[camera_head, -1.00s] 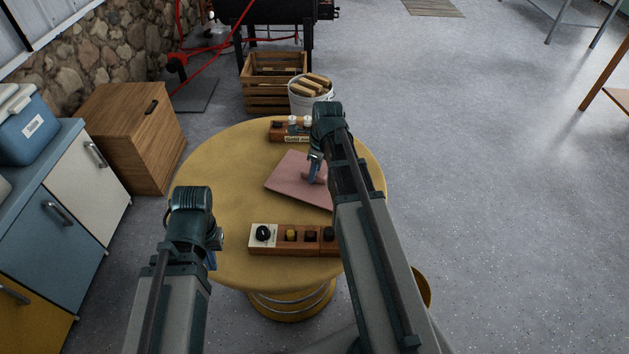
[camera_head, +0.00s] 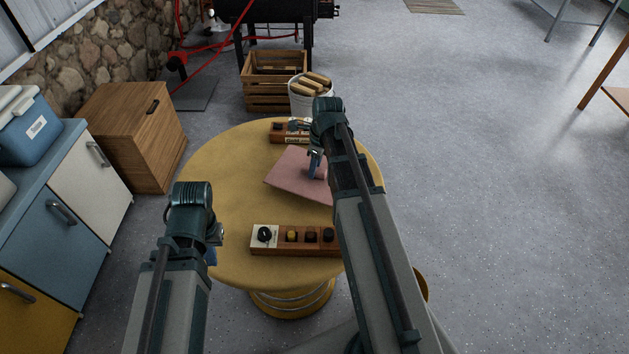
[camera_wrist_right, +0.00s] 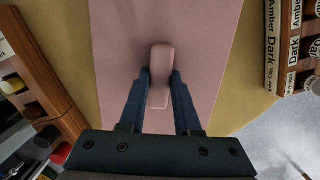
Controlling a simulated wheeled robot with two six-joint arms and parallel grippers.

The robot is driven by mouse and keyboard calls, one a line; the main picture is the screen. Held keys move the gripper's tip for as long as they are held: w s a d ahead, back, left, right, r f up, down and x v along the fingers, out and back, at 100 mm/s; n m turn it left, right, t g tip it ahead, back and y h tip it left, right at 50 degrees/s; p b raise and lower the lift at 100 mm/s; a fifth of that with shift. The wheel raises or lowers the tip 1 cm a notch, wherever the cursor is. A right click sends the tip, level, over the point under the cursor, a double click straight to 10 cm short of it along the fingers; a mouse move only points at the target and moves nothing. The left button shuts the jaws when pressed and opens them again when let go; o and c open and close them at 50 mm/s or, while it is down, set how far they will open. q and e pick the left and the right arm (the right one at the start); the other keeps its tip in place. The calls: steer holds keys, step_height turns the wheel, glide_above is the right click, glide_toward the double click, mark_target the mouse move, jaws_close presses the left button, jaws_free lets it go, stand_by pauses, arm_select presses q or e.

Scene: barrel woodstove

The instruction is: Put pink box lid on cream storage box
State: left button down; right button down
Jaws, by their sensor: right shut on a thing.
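The pink box lid (camera_head: 288,178) is a flat pink panel with a raised handle, over the far middle of the round yellow table (camera_head: 215,160). My right gripper (camera_head: 316,170) is shut on the lid's handle (camera_wrist_right: 160,65); the blue fingers clasp both sides of it in the right wrist view. The lid looks slightly raised and tilted; I cannot tell its exact clearance. My left gripper (camera_head: 212,256) hangs at the table's left edge, mostly hidden behind its own wrist, so its jaws are unclear. I cannot make out a cream storage box in either view.
A wooden rack with dark and yellow tops (camera_head: 290,247) lies at the table's near edge. Another wooden rack (camera_head: 285,138) stands at the far edge. The table's left part is clear. A white bucket of wood (camera_head: 302,100) stands on the floor behind.

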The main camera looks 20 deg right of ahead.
steer(key=shift+r+p, duration=1.65)
steer(key=shift+r, duration=0.3)
steer(key=shift+f, duration=0.1)
